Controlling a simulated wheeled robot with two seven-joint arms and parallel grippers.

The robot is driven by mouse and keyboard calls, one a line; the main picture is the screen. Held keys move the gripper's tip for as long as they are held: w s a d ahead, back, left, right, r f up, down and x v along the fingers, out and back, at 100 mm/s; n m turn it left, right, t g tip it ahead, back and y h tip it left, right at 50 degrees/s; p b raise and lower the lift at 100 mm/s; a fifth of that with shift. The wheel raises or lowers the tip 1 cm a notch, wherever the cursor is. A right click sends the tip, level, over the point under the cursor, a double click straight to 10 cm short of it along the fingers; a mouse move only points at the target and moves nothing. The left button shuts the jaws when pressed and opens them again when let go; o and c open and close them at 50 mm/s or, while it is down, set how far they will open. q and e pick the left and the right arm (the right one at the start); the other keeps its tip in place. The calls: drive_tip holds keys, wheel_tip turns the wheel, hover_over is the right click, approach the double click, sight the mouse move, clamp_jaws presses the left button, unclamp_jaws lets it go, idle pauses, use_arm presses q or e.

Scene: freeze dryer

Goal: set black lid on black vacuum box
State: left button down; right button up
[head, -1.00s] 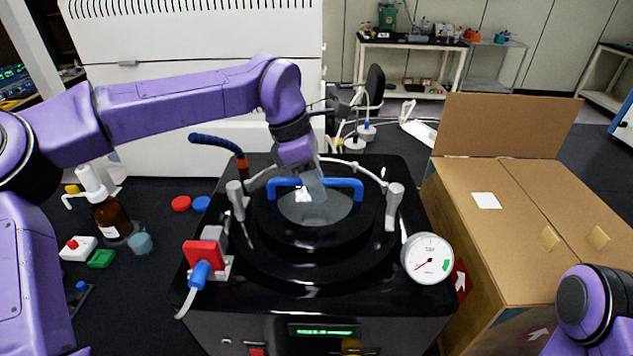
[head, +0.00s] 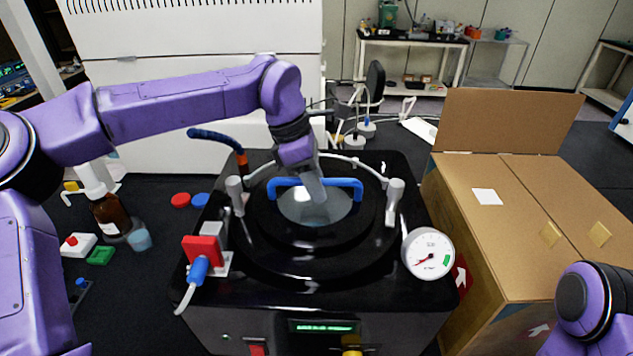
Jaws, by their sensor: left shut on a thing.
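The black vacuum box (head: 425,300) stands in the middle of the bench, with a white dial gauge (head: 428,253) at its right and a red block with a blue plug (head: 203,255) at its left. The round black lid (head: 262,229), with a clear window and a blue handle (head: 345,184), lies over the round top of the box between two grey posts. I cannot tell if it is fully seated. My left gripper (head: 317,192) is shut on the blue handle from above; its fingertips are partly hidden. Of my right arm only a link shows at the lower right.
A large cardboard box (head: 490,235) with an upright flap stands close at the right. Brown bottle (head: 110,215), red and blue caps (head: 181,200) and small coloured items lie at the left. A tall white cabinet (head: 190,80) stands behind.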

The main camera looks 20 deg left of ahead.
use_arm(q)
drive_tip(key=shift+f, duration=0.1)
idle(0.3)
drive_tip(key=c, duration=0.9)
unclamp_jaws()
drive_tip(key=shift+s, duration=0.1)
drive_tip(key=b+v, duration=0.1)
drive_tip(key=v, duration=0.9)
drive_tip(key=shift+r, duration=0.3)
